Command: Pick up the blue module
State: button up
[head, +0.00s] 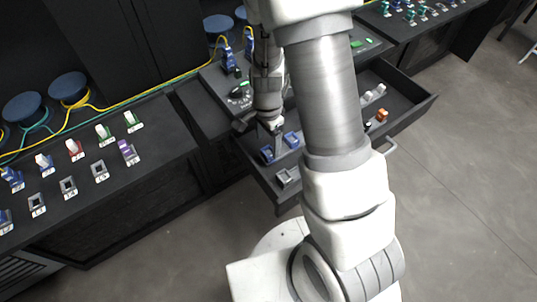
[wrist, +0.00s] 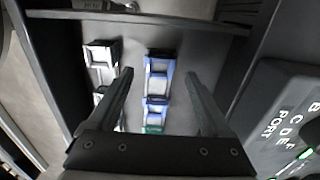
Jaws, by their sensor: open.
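Two blue modules lie in the open drawer in the head view, one at left (head: 267,154) and one at right (head: 291,139). In the wrist view a blue module with a grey middle (wrist: 158,68) lies beyond my fingertips, with a second blue one (wrist: 155,103) nearer to me. My gripper (head: 275,131) is over the drawer, pointing down. In the wrist view its two fingers (wrist: 160,80) are spread apart, one on each side of the blue row, with nothing held. The exact height above the modules is hard to tell.
Grey-white modules (wrist: 100,62) lie left of the blue row, and a green edge (wrist: 153,129) shows nearer me. Drawer walls (head: 413,112) surround the parts. A dark device with port labels (wrist: 285,115) stands at right in the wrist view. Orange (head: 383,114) and white parts lie farther right.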

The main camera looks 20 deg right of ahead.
aim_at(269, 153)
jog(key=shift+w+d+f, duration=0.1)
jog(key=shift+d+f, duration=0.05)
jog(key=shift+f, duration=1.7)
grip_shut()
jog(key=shift+r, duration=0.15)
